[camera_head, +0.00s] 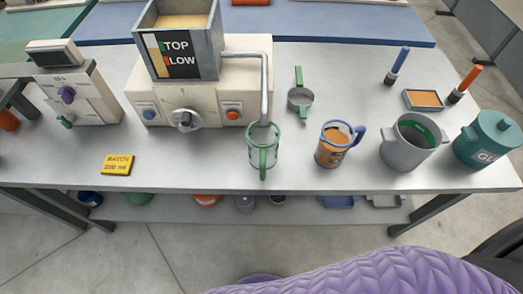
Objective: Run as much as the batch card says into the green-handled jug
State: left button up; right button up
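The green-handled jug (263,150) stands upright on the bench, with a green rim and its handle toward me. It is below the end of the metal spout (265,95); I see no stream, and its inside is hard to make out. The beige dispensing machine (200,85) has a grey dial (185,120), a blue button (149,115) and an orange-red button (233,114). Its hopper (180,45) holds a tan substance and has a label reading roughly "TOP" and "LOW". The yellow batch card (117,164) seems to read "BATCH 200 ml", though the number is small. Neither gripper is in view.
A blue-handled jug (334,145) with orange-brown contents, a grey pitcher (406,144) and a teal lidded pot (488,140) stand right. A green-handled strainer or scoop (300,98) lies behind. Another machine (75,95) stands left. Bare bench (200,168) lies between card and jug.

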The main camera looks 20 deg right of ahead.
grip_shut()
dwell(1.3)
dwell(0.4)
